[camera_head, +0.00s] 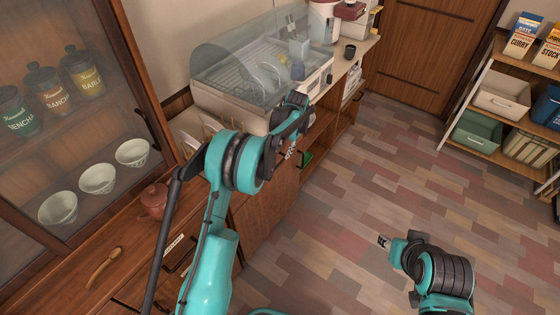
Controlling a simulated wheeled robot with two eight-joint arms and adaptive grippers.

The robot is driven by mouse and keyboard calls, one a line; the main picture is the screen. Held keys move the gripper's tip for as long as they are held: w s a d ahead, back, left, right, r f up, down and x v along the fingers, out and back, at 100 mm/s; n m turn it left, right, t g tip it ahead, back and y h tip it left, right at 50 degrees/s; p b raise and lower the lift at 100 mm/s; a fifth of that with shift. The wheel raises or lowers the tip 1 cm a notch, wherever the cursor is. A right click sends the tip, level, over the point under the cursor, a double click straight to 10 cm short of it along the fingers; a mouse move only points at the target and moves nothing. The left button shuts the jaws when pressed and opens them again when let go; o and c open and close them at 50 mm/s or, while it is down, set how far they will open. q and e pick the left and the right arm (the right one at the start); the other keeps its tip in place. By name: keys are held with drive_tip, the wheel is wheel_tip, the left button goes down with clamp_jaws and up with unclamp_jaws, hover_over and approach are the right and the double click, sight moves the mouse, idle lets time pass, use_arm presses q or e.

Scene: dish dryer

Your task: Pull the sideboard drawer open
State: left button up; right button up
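The brown wooden sideboard (128,232) runs along the left side. A drawer front with a dark bar handle (182,262) and a small pale label (173,245) shows at its near end, partly behind my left arm; no gap shows around it. My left gripper (291,150) is farther back, beside the cabinet front under the dish dryer (262,72), apart from that handle. Its finger opening is too small to read. My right gripper (383,241) is over the floor at the lower right, away from the furniture; its fingers are too small to judge.
A glass-fronted cupboard (70,110) with jars and bowls rises behind. A shelf rack (498,95) with bins stands at the right. The tiled floor (350,190) between is clear.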

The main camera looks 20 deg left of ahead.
sight(279, 164)
use_arm(q)
drive_tip(key=f+b, duration=0.1)
drive_tip(key=f, duration=0.1)
drive_tip(key=a+f+b, duration=0.1)
drive_tip(key=f, duration=0.2)
drive_tip(key=f+b, duration=0.1)
drive_tip(key=f, duration=0.2)
drive_tip(key=shift+w+a, duration=0.2)
drive_tip(key=shift+w, duration=0.1)
drive_tip(key=shift+r, duration=0.1)
clamp_jaws()
